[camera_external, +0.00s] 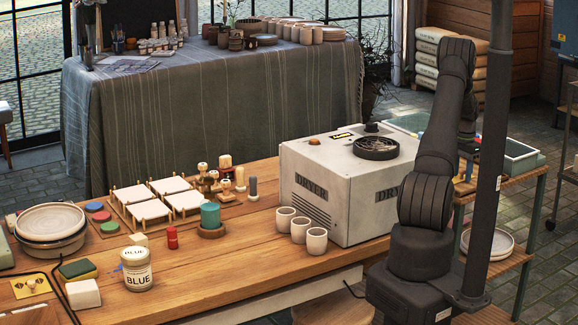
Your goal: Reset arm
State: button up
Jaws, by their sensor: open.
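My arm (425,200) rises from its base at the right end of the wooden table and is folded upright. Its wrist end hangs down on the far side of the upper link. My gripper (467,140) is small, dark and partly hidden behind my arm and a black post. It is open, and I see nothing held in it. It is to the right of the white dryer box (335,190), near the side shelf, apart from the things on the wooden table (215,265).
The black post (492,150) stands right beside my arm. Three white cups (300,230) stand before the dryer. White square tiles (173,193) on a rack, a blue paint jar (137,268), stacked plates (50,225) and a sponge (77,270) lie left. The table's front middle is clear.

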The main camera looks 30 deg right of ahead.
aim_at(462, 169)
notch_tip(462, 169, up, 4)
jog(key=shift+r, duration=0.25)
jog(key=s+d+r, duration=0.1)
jog(key=s+r, duration=0.6)
jog(key=s, duration=0.5)
notch_tip(462, 169, up, 11)
jog(key=w, duration=0.1)
jog(key=shift+w+a+n, duration=1.65)
jog(key=shift+w+a, duration=1.55)
jog(key=shift+a, duration=0.1)
jog(key=shift+w+a+n, duration=1.7)
jog(key=shift+w+a, duration=1.55)
jog(key=shift+a, duration=0.1)
jog(key=shift+w+a+n, duration=1.65)
jog(key=shift+w+a, duration=1.55)
jog(key=shift+a, duration=0.1)
